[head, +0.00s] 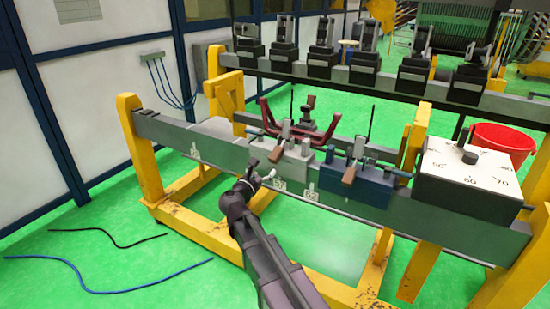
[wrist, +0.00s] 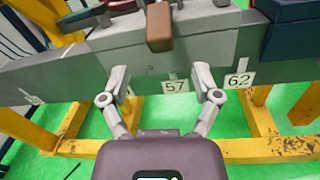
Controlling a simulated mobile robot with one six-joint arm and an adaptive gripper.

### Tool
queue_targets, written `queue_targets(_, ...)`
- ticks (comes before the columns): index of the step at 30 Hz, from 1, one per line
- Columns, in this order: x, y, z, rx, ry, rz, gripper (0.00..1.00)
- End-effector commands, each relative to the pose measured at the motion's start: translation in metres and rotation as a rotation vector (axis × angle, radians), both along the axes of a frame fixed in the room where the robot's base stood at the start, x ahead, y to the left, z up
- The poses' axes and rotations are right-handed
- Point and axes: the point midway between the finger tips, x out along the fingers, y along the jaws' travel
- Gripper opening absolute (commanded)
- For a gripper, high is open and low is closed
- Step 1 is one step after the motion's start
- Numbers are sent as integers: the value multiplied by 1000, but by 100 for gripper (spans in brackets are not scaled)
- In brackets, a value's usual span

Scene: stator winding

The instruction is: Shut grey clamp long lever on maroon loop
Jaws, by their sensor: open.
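The grey clamp (head: 293,165) sits on the long grey beam, with a short brown-tipped handle (head: 275,154) at its front. A thin dark long lever (head: 291,104) stands upright above it. The maroon loop (head: 267,117) rises behind the clamp, partly hidden by it. My gripper (head: 262,179) is open and empty, in front of and below the grey clamp. In the wrist view, my gripper (wrist: 163,96) has its fingers spread before the beam front. The grey clamp (wrist: 195,45) and its brown handle tip (wrist: 160,30) are above the fingers. The lever's upper part is out of that view.
A blue clamp (head: 355,188) with another upright lever (head: 371,125) stands just right of the grey one. A white dial box (head: 470,175) is on the beam's right end. A rear beam carries several black fixtures. Yellow supports (head: 150,160) hold the front beam.

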Motion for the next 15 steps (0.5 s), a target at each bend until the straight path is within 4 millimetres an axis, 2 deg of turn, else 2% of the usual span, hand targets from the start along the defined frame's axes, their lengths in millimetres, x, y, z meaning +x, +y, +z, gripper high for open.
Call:
queue_targets(1, 9, -5, 0, 0, 0, -3, 81)
queue_targets(9, 45, -26, 0, 0, 0, -2, 81)
queue_targets(15, 65, -38, 0, 0, 0, -1, 81)
